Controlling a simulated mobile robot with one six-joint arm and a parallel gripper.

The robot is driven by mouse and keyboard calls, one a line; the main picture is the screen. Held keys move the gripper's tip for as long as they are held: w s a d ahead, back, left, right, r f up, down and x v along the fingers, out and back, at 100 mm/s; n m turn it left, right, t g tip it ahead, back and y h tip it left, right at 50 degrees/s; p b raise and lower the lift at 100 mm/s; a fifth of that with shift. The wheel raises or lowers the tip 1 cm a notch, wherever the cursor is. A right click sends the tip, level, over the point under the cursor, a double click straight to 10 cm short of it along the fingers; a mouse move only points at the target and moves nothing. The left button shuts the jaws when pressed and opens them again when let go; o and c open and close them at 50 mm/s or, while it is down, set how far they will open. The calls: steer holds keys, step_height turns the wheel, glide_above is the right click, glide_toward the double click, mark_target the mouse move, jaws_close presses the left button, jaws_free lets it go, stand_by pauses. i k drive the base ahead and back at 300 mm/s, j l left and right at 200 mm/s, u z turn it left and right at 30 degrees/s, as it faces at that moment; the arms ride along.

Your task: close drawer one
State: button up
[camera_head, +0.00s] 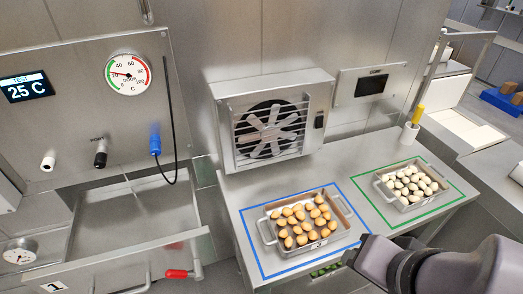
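Drawer one (150,249), a steel drawer with a "1" label (54,287) on its front, is at the lower left. It stands open, and its hollow inside (135,215) shows between the control panel and the drawer front. The lower part of the front is cut off by the picture edge. My dark grey arm enters at the lower right, well to the right of the drawer.
The control panel (75,75) with a red-green gauge (128,74) rises behind the drawer.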

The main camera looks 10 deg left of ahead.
mark_target(117, 240)
steer(key=u, duration=2.3)
